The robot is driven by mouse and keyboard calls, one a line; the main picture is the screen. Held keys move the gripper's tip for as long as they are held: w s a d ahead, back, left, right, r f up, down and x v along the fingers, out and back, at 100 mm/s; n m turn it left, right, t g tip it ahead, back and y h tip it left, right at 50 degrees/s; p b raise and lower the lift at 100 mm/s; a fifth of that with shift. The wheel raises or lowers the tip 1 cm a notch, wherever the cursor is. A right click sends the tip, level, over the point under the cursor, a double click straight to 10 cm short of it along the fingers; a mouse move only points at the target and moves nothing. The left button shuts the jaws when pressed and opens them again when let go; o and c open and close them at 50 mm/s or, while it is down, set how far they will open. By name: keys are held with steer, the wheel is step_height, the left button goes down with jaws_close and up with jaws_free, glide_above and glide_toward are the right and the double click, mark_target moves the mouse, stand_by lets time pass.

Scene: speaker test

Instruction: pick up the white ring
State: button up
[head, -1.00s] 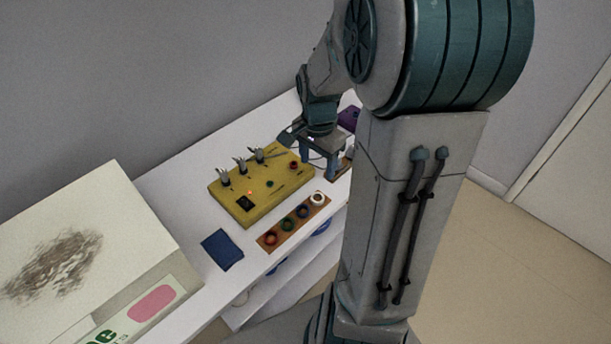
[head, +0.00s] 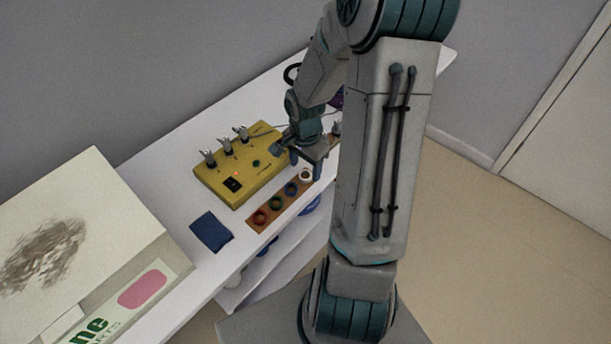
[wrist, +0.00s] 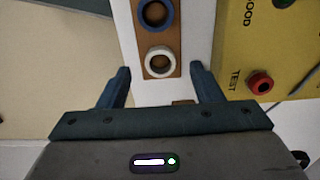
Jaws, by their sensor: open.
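The white ring (wrist: 148,62) sits at the end of a narrow brown strip (wrist: 164,35), next to a blue ring (wrist: 144,14). In the head view the white ring (head: 306,173) is at the strip's right end, close to my gripper (head: 303,163). My gripper (wrist: 162,80) is open and empty in the wrist view. I cannot tell the height of the fingers above the strip.
A yellow test box (head: 238,190) with clips, a red button (wrist: 260,83) and a green button stands beside the strip. A blue cloth (head: 211,232) and a large carton (head: 110,213) are at left.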

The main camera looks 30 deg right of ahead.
steer(key=shift+f, duration=1.25)
steer(key=c, duration=0.9)
steer(key=shift+o, duration=0.2)
steer(key=shift+r, duration=0.15)
